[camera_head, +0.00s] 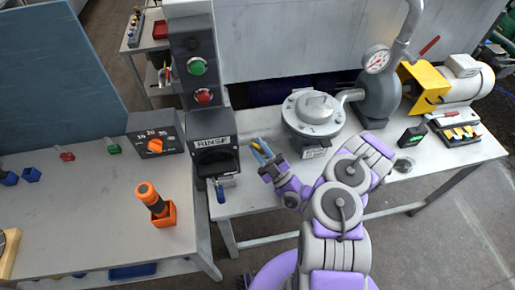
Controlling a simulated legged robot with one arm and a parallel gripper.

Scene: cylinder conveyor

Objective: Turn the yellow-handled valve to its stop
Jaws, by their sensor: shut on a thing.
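My gripper (264,153) is at the front left of the grey lidded vessel, right of the RINSE unit. A narrow yellow piece (267,149) shows between its blue-grey fingers, and the gripper is shut on it. It looks like the yellow valve handle. The valve body is not clearly visible behind the fingers, and I cannot tell the handle's angle to its stop.
The grey vessel (314,113) stands right of my gripper, with a pump and gauge (376,59) behind it. The RINSE unit (214,158) and a blue-handled fitting (223,184) are close on the left. An orange-handled tool (151,198) stands on the left table.

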